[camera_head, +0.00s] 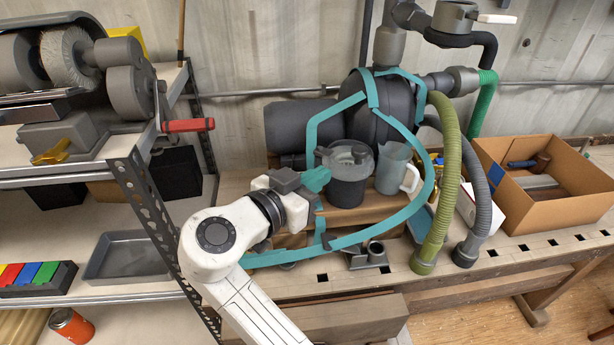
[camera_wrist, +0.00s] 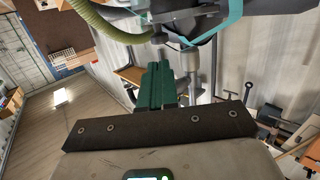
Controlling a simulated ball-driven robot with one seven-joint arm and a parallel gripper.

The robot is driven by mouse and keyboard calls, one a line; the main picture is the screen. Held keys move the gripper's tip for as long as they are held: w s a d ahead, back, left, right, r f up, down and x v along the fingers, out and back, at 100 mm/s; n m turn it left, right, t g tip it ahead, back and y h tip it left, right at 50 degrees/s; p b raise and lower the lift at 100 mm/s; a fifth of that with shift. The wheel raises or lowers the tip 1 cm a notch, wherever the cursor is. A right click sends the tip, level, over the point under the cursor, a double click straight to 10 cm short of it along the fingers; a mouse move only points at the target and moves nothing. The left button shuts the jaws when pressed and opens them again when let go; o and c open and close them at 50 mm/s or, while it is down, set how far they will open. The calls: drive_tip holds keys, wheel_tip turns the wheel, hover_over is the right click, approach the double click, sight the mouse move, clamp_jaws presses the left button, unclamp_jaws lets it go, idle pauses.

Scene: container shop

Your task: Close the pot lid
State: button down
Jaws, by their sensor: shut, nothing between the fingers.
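The dark grey pot (camera_head: 348,188) stands on a wooden block on the bench in the head view. Its pale, see-through lid (camera_head: 345,156) is at the top of the pot. I cannot tell whether it is fully seated. My gripper (camera_head: 318,179) is just left of the pot, close to its rim, with its teal fingers pointing toward it. Whether they touch the pot is unclear. In the wrist view my gripper's green fingers (camera_wrist: 160,84) are together with nothing between them. I cannot make out the pot or lid there.
A large dark tank (camera_head: 378,115) with teal bands is behind, and a teal hoop curves around the front. Olive (camera_head: 438,185) and grey hoses hang to the right. A cardboard box (camera_head: 545,185) sits farther right.

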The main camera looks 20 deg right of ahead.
drive_tip(key=p, duration=0.3)
approach(364, 150)
drive_tip(key=x, duration=0.3)
drive_tip(key=f+x, duration=0.1)
drive_tip(key=x, duration=0.1)
drive_tip(key=shift+w+a, duration=0.15)
drive_tip(key=shift+w, duration=0.25)
drive_tip(key=shift+b, duration=0.3)
drive_tip(key=shift+d+f+n+t+y+b, duration=0.1)
drive_tip(key=shift+d+n+t+y+b, duration=0.6)
drive_tip(key=shift+t, duration=0.3)
drive_tip(key=shift+w+d+n+t+y+b, duration=0.3)
drive_tip(key=shift+d+n+t+y, duration=0.3)
drive_tip(key=shift+n+t, duration=0.3)
drive_tip(key=d+n+t+y, duration=0.1)
drive_tip(key=y, duration=0.1)
drive_tip(key=w+d+n+t+y, duration=0.1)
drive_tip(key=n+t+y, duration=0.1)
drive_tip(key=shift+w+d+r, duration=0.2)
drive_tip(key=shift+d, duration=0.05)
drive_tip(key=shift+w+d+n, duration=0.3)
drive_tip(key=shift+w+d, duration=0.05)
drive_tip(key=shift+w, duration=0.05)
